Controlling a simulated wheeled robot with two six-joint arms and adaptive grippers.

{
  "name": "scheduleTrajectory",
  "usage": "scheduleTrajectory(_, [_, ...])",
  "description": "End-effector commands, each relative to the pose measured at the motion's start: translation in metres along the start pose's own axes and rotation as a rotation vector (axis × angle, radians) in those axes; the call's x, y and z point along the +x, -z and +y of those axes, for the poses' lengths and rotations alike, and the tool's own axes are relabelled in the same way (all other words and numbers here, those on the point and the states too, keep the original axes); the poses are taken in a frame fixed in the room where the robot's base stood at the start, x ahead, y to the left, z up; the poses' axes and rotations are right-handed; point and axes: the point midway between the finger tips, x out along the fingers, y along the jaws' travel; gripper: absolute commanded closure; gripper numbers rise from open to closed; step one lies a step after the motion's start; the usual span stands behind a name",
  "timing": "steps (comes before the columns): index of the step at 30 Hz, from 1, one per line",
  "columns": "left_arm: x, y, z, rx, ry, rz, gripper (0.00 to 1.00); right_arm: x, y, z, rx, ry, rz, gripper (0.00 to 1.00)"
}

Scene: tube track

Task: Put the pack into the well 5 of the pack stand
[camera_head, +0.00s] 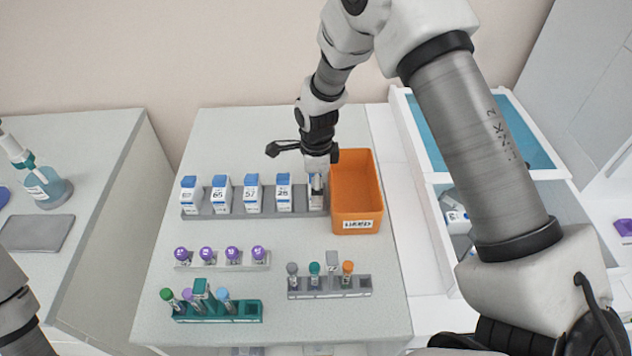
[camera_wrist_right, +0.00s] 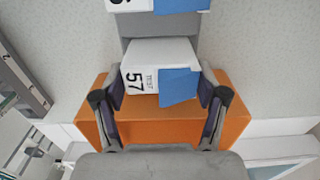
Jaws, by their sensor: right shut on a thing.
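The grey pack stand (camera_head: 235,215) lies across the back of the table. White packs with blue tops stand in its wells, marked 65 (camera_head: 221,195), 57 (camera_head: 253,195) and 28 (camera_head: 284,195), plus one at the far left (camera_head: 190,197). My right gripper (camera_head: 317,180) is over the stand's right end, the fifth place. It is shut on a white and blue pack (camera_wrist_right: 152,65) marked 57 in the wrist view. The held pack (camera_head: 316,198) is partly hidden by the gripper; whether its base is seated in the well I cannot tell. My left gripper is out of view.
An orange bin (camera_head: 356,200) stands just right of the stand's right end, close to my right gripper. In front are a rack of purple-capped tubes (camera_head: 222,262), a green tube rack (camera_head: 218,310) and a grey tube rack (camera_head: 330,287). Open boxes stand at right.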

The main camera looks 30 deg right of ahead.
Motion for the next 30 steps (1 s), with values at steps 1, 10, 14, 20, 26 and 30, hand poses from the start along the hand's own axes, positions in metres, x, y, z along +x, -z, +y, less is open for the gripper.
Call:
scheduleTrajectory(1, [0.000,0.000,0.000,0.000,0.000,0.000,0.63,0.001,0.000,0.000,0.000,0.000,0.000,0.72])
scheduleTrajectory(10, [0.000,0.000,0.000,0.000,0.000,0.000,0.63,0.001,0.000,0.000,0.000,0.000,0.000,0.72])
scheduleTrajectory(14, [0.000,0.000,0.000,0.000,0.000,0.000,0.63,0.001,0.000,0.000,0.000,0.000,0.000,0.00])
scheduleTrajectory(20, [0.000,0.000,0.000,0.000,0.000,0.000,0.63,0.001,0.000,0.000,0.000,0.000,0.000,0.00])
scheduleTrajectory(26, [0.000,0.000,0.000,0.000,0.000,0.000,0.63,-0.003,0.000,0.000,0.000,0.001,0.000,0.00])
scheduleTrajectory(30, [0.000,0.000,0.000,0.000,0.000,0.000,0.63,-0.027,0.000,-0.001,0.000,0.003,-0.002,0.00])
